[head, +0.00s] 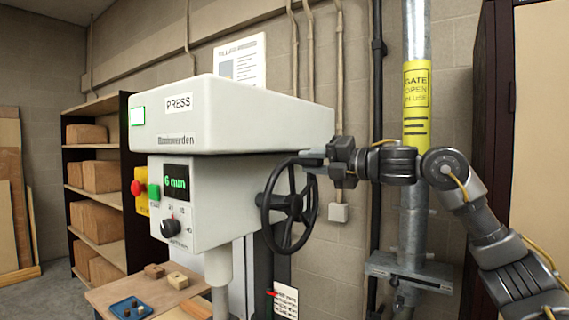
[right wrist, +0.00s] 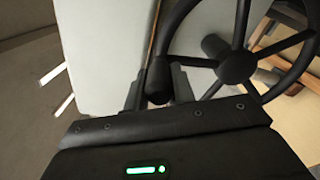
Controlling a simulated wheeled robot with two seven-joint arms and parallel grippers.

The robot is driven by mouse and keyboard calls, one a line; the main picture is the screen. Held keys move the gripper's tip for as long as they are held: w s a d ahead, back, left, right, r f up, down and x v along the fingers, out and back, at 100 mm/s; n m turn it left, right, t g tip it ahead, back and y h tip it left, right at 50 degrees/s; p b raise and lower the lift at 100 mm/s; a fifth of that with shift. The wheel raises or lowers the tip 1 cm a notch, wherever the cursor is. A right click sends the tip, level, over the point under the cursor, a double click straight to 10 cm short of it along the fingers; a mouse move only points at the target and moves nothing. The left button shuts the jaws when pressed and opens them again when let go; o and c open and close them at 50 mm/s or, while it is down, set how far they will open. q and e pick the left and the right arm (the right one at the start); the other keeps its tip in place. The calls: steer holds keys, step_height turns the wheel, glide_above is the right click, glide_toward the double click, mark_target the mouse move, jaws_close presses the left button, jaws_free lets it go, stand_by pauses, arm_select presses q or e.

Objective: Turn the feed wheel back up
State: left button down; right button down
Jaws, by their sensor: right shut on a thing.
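The black feed wheel (head: 266,208) is on the right side of the white press (head: 235,112). It has spokes, a round hub and a handle near the top of its rim. My right gripper (head: 318,156) is at the top of the wheel, shut on the handle. In the right wrist view the handle's dark knob (right wrist: 158,82) sits between the two fingers, with the wheel rim (right wrist: 183,18) and hub (right wrist: 237,66) beyond. The press display (head: 176,183) reads 6 mm in green. My left gripper is not in view.
A yellow-labelled grey pipe (head: 416,60) stands close behind my right arm. A worktable (head: 112,292) below the press holds a blue tray (head: 131,308) and small wooden blocks (head: 178,280). Shelves with boxes (head: 98,176) stand at the left. A dark cabinet (head: 490,90) stands at the right.

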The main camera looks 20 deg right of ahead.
steer(key=shift+w+d+r+m+p, duration=0.1)
steer(key=shift+w+d+m+p, duration=0.4)
steer(key=shift+d+m, duration=0.35)
steer(key=shift+w+d+m+p, duration=0.35)
steer(key=shift+w+d+m, duration=0.2)
steer(key=shift+m, duration=0.4)
steer(key=c, duration=1.2)
jaws_free()
steer(key=shift+d, duration=0.15)
steer(key=shift+o, duration=0.2)
